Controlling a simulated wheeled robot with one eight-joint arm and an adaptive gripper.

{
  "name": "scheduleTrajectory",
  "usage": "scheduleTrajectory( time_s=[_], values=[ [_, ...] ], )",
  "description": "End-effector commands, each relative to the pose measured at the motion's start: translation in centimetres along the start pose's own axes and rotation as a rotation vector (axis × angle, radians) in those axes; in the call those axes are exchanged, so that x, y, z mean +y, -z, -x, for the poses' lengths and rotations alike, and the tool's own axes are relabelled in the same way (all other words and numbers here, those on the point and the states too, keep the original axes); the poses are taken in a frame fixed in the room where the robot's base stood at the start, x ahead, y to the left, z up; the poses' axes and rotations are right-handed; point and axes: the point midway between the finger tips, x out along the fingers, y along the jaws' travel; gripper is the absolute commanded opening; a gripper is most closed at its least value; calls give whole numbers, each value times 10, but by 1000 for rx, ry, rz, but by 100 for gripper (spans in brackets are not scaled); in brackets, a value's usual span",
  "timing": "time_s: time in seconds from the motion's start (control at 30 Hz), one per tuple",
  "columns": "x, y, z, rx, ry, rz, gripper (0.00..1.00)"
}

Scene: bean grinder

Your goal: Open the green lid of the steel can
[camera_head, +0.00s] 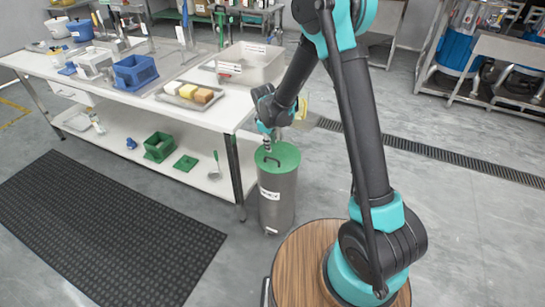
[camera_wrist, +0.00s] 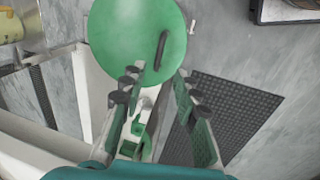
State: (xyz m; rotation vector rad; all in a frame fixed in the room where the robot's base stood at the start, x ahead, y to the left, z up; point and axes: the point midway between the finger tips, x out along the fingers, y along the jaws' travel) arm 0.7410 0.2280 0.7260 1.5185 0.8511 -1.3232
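The steel can (camera_head: 277,203) stands upright on the floor, just right of the workbench, with a label on its side. Its round green lid (camera_head: 284,153) sits on top and covers it. A dark bar handle (camera_head: 271,161) lies across the lid. My gripper (camera_head: 267,143) is above the lid, pointing down. In the wrist view my gripper (camera_wrist: 160,70) has its two fingers spread apart with nothing between them. There the lid (camera_wrist: 120,32) fills the upper middle, and its handle (camera_wrist: 161,50) lies just beyond the fingertips. Contact with the handle does not show.
A workbench (camera_head: 215,115) with trays, a blue crate (camera_head: 138,72) and a lower shelf stands left of the can. A black mat (camera_head: 95,230) lies on the floor in front.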

Motion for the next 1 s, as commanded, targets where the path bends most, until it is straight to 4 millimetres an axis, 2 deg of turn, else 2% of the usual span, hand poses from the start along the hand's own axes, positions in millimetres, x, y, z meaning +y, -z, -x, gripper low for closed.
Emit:
scheduleTrajectory(
  time_s=[0.3, 0.5, 0.7, 1.0],
  values=[
    [0, 0, -54, 0, 0, 0, 31],
    [0, 0, -80, 0, 0, 0, 31],
    [0, 0, -93, 0, 0, 0, 31],
    [0, 0, -95, 0, 0, 0, 31]
  ],
)
